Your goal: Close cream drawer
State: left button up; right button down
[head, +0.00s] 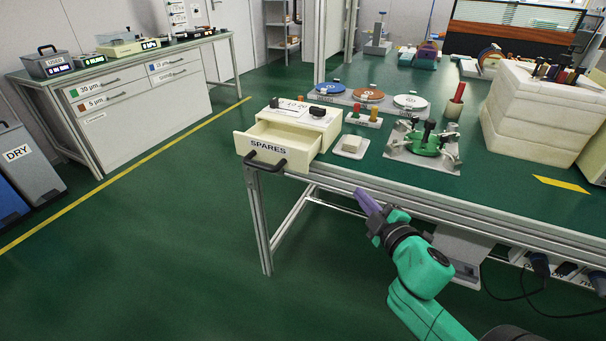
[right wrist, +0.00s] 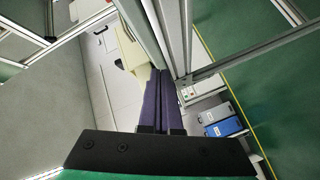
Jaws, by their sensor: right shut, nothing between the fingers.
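The cream drawer (head: 268,152), labelled SPARES with a dark handle (head: 266,163), is pulled out from its cream cabinet (head: 303,120) at the left front corner of the green bench. The drawer looks empty inside. My right gripper (head: 363,196) has purple fingers and is shut and empty. It is in front of the bench edge, to the right of the drawer and apart from it. In the right wrist view the closed fingers (right wrist: 163,100) point toward the bench frame, with a cream piece beside them. My left gripper is not in view.
The green bench (head: 375,170) has a metal front rail. A small pale block on a plate (head: 350,146), a green fixture (head: 428,142) and a white stacked box (head: 530,115) stand on it. The floor left of the bench is clear.

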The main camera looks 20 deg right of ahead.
aim_at(303, 168)
jog(key=a+r+n+y, duration=0.5)
jog(key=a+n+y, duration=0.45)
jog(key=n, duration=0.25)
jog(key=w, duration=0.3)
jog(key=w+a, duration=0.1)
jog(key=w, duration=0.6)
jog(key=shift+a+f+b, duration=0.25)
jog(key=shift+f+b, duration=0.1)
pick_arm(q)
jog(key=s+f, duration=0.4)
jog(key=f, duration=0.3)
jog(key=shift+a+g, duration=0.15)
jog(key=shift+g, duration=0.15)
pick_arm(e)
jog(key=shift+w+d+r, duration=0.1)
jog(key=shift+w+d, duration=0.15)
jog(key=shift+d, duration=0.15)
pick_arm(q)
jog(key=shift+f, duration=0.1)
